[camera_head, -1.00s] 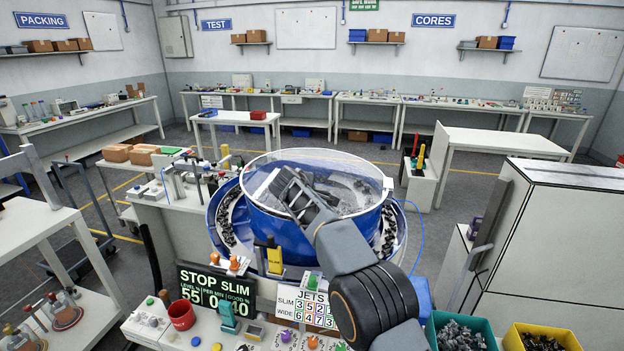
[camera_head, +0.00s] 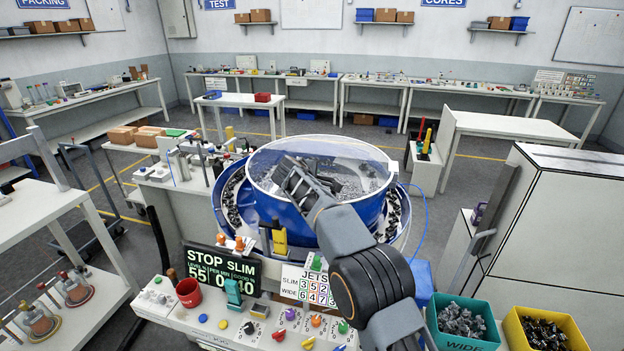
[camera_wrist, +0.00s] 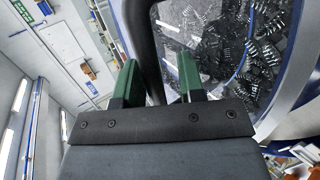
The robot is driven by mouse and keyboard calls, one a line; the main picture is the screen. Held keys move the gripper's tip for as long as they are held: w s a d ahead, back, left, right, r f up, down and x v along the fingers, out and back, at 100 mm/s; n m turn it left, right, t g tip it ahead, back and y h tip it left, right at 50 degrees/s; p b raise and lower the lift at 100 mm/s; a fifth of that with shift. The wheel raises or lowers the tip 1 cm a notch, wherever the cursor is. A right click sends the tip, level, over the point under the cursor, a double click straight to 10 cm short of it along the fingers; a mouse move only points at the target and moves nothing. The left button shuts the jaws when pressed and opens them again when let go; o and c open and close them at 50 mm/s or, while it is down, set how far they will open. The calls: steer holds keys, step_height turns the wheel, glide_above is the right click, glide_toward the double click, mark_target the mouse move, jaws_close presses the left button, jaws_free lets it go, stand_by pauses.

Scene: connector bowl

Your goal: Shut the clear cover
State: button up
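The clear cover (camera_head: 352,152) is a transparent round sheet with a pale rim over the blue bowl (camera_head: 270,207). I cannot tell how far it is raised from the bowl. Dark connectors lie in the bowl and show in the wrist view (camera_wrist: 265,50). My gripper (camera_head: 290,178) is at the bowl's left half, seen against the cover, and hides part of it. In the wrist view, my gripper's green fingers (camera_wrist: 157,78) are apart. A dark curved bar (camera_wrist: 143,45) runs between them, closer to the left finger; I cannot tell whether they touch it.
A control panel with coloured knobs (camera_head: 250,328) and a STOP SLIM display (camera_head: 220,268) stand in front of the bowl. A red cup (camera_head: 189,292) is at its left. Green (camera_head: 462,343) and yellow (camera_head: 515,338) bins of parts are at lower right, near a pale cabinet (camera_head: 570,240).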

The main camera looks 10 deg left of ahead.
steer(key=shift+f, duration=0.1)
steer(key=shift+s+a+r+b, duration=0.25)
steer(key=shift+s+b, duration=0.15)
steer(key=shift+s, duration=0.1)
steer(key=b+v, duration=0.3)
steer(key=v, duration=0.9)
steer(key=shift+s+d+r+b, duration=0.2)
steer(key=shift+s+r+b, duration=0.05)
steer(key=shift+r+b, duration=0.15)
